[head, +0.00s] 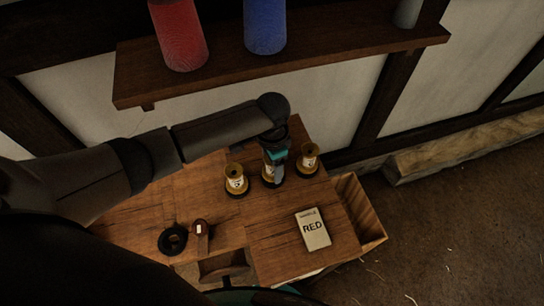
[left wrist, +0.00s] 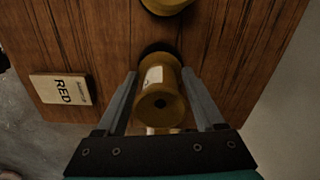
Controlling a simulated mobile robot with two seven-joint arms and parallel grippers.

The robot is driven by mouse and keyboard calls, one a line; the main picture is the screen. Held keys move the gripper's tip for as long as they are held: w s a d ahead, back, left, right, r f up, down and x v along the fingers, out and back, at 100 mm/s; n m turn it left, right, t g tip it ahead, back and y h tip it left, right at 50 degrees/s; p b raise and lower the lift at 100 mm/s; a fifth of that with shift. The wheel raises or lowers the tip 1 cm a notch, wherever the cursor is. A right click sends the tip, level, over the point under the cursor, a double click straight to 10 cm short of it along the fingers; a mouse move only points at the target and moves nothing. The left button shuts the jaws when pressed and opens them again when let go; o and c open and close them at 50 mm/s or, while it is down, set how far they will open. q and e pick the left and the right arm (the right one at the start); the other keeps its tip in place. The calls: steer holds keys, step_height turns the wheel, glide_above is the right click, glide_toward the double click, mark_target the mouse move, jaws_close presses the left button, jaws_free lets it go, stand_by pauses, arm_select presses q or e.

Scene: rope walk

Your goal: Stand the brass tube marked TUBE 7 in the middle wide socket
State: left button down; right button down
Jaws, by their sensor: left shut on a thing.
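My left gripper (head: 275,170) is over the middle of the row of three brass tubes, shut on the middle brass tube (left wrist: 162,88). In the left wrist view the fingers lie on either side of it; its pale label shows but the marking is not readable. The tube is upright, its lower end at a dark round socket (left wrist: 157,47); I cannot tell whether it is fully seated. Another brass tube (head: 236,180) stands in a dark socket to the left, and a third (head: 308,158) to the right. My right gripper is not in view.
A box marked RED (head: 313,229) lies on the wooden bench (head: 262,222). A black ring (head: 173,240) and a small brown object (head: 199,231) lie at the front left. A shelf (head: 330,52) with red and blue spools overhangs the back. An open wooden compartment (head: 362,215) is at right.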

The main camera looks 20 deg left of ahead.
arm_select(q)
steer(key=shift+r, duration=0.1)
stand_by(0.6)
steer(key=shift+w+p, duration=0.1)
steer(key=shift+p, duration=0.3)
steer(key=shift+a, duration=0.1)
steer(key=shift+f+b, duration=0.4)
steer(key=shift+f, duration=0.35)
steer(key=shift+c, duration=1.4)
jaws_free()
steer(key=shift+r, duration=0.1)
step_height(320, 180, up, 8)
steer(key=p, duration=0.9)
step_height(320, 180, up, 3)
steer(key=p, duration=0.2)
steer(key=shift+p, duration=0.4)
